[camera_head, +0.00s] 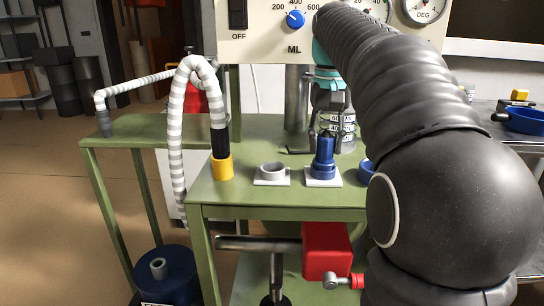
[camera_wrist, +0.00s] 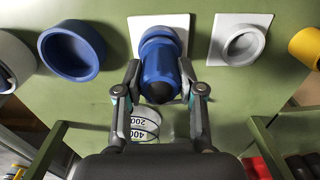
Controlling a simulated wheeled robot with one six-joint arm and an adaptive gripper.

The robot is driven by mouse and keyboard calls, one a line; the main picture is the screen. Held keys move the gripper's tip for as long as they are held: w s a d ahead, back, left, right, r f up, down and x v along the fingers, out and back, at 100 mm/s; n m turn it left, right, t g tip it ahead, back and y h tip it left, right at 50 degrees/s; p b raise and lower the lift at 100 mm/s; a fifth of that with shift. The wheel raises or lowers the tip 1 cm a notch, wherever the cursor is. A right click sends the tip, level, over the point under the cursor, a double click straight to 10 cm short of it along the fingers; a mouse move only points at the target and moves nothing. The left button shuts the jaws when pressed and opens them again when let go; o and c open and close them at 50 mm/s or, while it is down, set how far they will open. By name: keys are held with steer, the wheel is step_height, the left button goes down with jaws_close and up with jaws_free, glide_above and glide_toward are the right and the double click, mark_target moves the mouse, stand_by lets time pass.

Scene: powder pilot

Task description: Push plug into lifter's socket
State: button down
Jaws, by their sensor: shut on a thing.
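A blue plug (camera_head: 324,152) with a dark tip stands upright at a white square plate (camera_head: 331,183) on the green table. In the wrist view the plug (camera_wrist: 158,62) is between the fingers of my gripper (camera_wrist: 160,82), which is shut on it. In the head view my gripper (camera_head: 326,128) reaches down to the plug from behind. How deep the plug sits at the plate is hard to tell. A second white plate with an empty round socket (camera_head: 272,173) is just left; it also shows in the wrist view (camera_wrist: 240,45). No label shows which socket is the lifter's.
A striped hose (camera_head: 176,120) ends in a black and yellow connector (camera_head: 221,165) on the table's left. A blue round cup (camera_wrist: 72,50) is beside the plug's plate. A labelled jar (camera_wrist: 145,124) stands close by. A red block (camera_head: 326,249) is below the table edge.

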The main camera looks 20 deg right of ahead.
steer(key=shift+f, duration=0.45)
steer(key=c, duration=0.6)
jaws_free()
steer(key=shift+c, duration=1.5)
steer(key=shift+r, duration=0.1)
step_height(320, 180, up, 3)
steer(key=p, duration=0.2)
steer(key=shift+p, duration=0.3)
steer(key=shift+r, duration=1.95)
